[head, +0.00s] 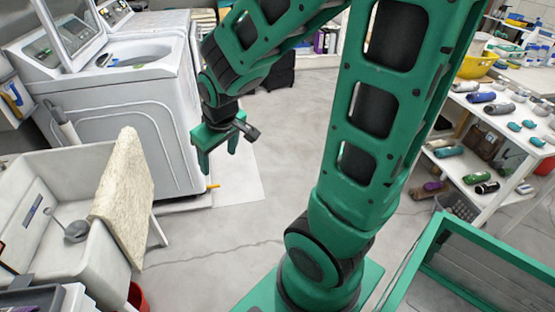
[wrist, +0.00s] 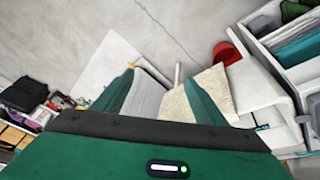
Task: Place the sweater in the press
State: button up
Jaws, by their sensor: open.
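My gripper (head: 217,160) hangs fingers-down in the middle of the head view, in front of a white washing machine. It also shows in the wrist view (wrist: 158,78), where its two green fingers stand apart with nothing held between them. No sweater can be clearly made out. A cream, fluffy cloth (head: 125,195) hangs over the side of the sink at left; I cannot tell whether it is the sweater. It also shows in the wrist view (wrist: 212,88), partly behind the right finger. Nothing in view is clearly a press.
The white washing machine (head: 125,105) has its lid raised. A white sink (head: 40,175) holds a ladle. A red bucket (head: 137,298) stands below it. At right are shelves (head: 480,195) with bottles and cans, and a yellow basket (head: 478,66). The middle floor is clear.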

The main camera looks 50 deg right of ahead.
jog(key=s+d+r+m+g, duration=0.2)
jog(key=s+d+m, duration=0.1)
jog(key=s, duration=0.7)
jog(key=s+d+r+m+g+y, duration=0.1)
jog(key=s+d+r+m+g, duration=0.1)
jog(key=s, duration=0.8)
jog(key=d+r+m, duration=0.1)
jog(key=d+m, duration=0.1)
jog(key=d, duration=0.1)
jog(key=shift+r, duration=0.25)
jog(key=shift+s, duration=0.1)
